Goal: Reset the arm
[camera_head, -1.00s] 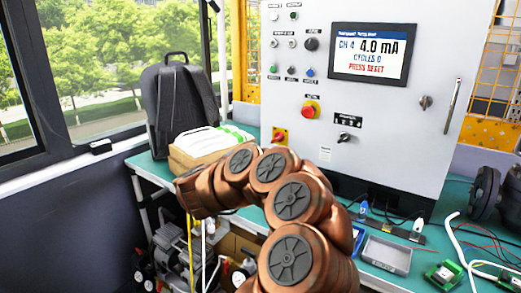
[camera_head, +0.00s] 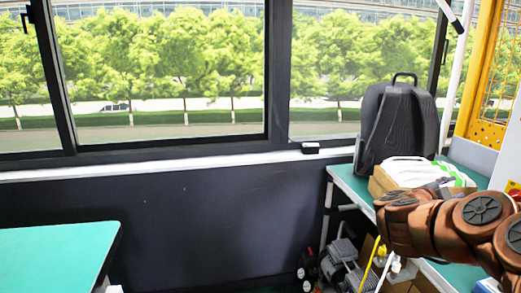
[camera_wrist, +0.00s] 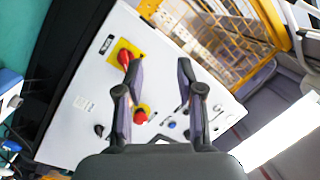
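My copper-coloured arm (camera_head: 440,225) shows at the right of the head view, in front of the green workbench. My gripper (camera_wrist: 160,66) shows in the wrist view with its two dark fingers apart and nothing between them. Behind the fingers is the white control cabinet (camera_wrist: 75,100), tilted in that view. A red button (camera_wrist: 125,58) on a yellow plate is by the left finger, and another red button (camera_wrist: 141,117) shows between the fingers. Whether a finger touches the cabinet cannot be told. The cabinet's screen is not in sight.
A dark backpack (camera_head: 398,125) and a cardboard box (camera_head: 380,184) with white-green packs stand on the workbench (camera_head: 350,182) beside my arm. Another green table (camera_head: 55,255) is at the lower left. A dark wall under windows lies between, with floor equipment (camera_head: 340,265) below the bench.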

